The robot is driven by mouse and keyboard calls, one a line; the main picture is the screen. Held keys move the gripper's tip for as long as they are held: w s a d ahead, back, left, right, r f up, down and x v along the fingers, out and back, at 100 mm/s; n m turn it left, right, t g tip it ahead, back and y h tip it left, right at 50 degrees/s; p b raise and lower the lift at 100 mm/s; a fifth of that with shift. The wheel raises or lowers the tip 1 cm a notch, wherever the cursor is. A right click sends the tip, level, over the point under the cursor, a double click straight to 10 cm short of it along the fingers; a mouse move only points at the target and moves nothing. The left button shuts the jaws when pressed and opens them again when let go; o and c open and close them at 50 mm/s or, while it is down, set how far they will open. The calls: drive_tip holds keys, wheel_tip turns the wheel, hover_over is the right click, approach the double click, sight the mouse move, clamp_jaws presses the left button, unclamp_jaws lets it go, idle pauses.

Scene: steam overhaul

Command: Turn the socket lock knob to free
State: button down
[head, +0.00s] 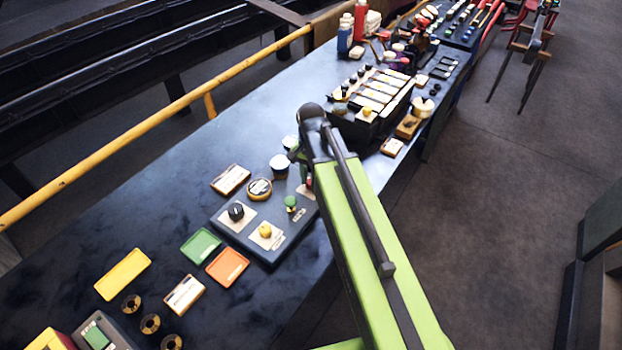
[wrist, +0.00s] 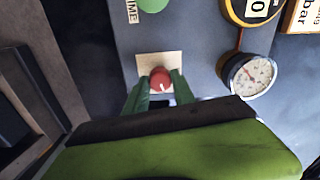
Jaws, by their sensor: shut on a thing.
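A red knob (wrist: 160,79) with a small white pointer mark sits on a cream plate on a grey panel in the wrist view. The mark points down and slightly right. My gripper (wrist: 158,88) has its two green fingers on either side of the knob, shut on it. No label naming it as the socket lock knob is readable. In the head view my arm covers most of this spot, and only a bit of red (head: 308,182) shows beside the arm.
A round gauge (wrist: 248,75) stands right of the knob and a green button (wrist: 152,4) above it. The grey panel (head: 254,245) also carries a black knob (head: 236,211) and a yellow knob (head: 265,230). A yellow rail (head: 150,132) runs along the bench's far side.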

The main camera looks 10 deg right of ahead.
drive_tip(key=n, duration=0.7)
drive_tip(key=shift+s, duration=0.1)
drive_tip(key=n, duration=0.4)
drive_tip(key=shift+n, duration=1.9)
drive_tip(key=c, duration=1.1)
unclamp_jaws()
drive_tip(key=shift+o, duration=0.2)
drive_tip(key=shift+r, duration=0.15)
